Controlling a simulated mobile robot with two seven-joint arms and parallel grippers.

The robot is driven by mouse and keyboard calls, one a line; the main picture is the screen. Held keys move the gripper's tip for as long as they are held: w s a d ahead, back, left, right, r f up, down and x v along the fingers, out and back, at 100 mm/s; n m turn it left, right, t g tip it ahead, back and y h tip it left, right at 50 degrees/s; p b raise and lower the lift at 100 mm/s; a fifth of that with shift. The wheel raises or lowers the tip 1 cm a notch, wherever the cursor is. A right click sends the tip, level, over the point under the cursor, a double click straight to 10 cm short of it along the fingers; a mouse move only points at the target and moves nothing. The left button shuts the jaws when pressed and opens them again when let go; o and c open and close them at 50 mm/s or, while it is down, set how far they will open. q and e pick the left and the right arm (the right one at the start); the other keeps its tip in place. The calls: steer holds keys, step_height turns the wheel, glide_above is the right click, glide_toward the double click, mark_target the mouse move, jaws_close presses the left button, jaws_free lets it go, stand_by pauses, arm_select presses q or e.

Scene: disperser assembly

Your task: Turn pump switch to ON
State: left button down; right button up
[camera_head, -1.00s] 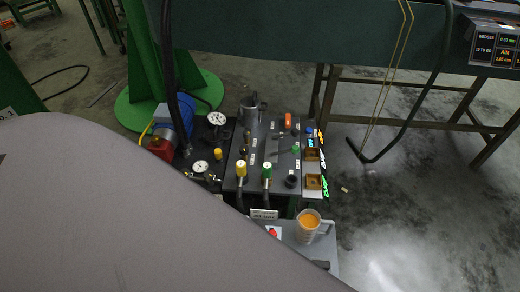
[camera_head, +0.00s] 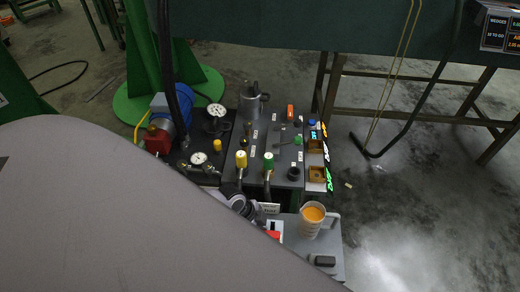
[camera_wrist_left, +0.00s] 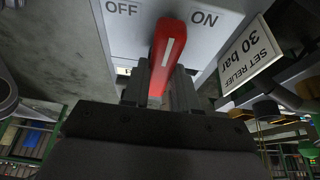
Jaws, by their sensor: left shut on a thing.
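The red pump switch handle (camera_wrist_left: 167,50) is on a light grey panel (camera_wrist_left: 145,18) between the printed words OFF and ON in the left wrist view. Its visible end lies between the two words and leans slightly toward ON. My left gripper (camera_wrist_left: 158,88) is shut on the handle, with dark fingers on both sides of its lower part. In the head view, a small bit of red shows on the grey box (camera_head: 330,243) at the bottom. The gripper is hidden there. My right gripper is not in view.
A "SET RELIEF 30 bar" sign (camera_wrist_left: 252,55) stands right of the switch. An orange-filled beaker (camera_head: 312,217) sits on the grey box. Behind are a dark valve panel (camera_head: 262,140), gauges (camera_head: 216,111) and a blue motor (camera_head: 180,108). Floor to the right is open.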

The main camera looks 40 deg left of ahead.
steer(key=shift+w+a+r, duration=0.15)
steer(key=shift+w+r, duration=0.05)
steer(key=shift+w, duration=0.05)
arm_select(q)
steer(key=c, duration=0.9)
jaws_free()
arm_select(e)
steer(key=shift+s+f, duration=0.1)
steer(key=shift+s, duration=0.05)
arm_select(q)
steer(key=p+v, duration=0.2)
steer(key=v, duration=0.3)
steer(key=shift+r+p, duration=0.3)
steer(key=shift+r, duration=0.05)
steer(key=shift+s+a+r, duration=0.2)
steer(key=shift+a+r, duration=0.05)
steer(key=shift+r, duration=0.4)
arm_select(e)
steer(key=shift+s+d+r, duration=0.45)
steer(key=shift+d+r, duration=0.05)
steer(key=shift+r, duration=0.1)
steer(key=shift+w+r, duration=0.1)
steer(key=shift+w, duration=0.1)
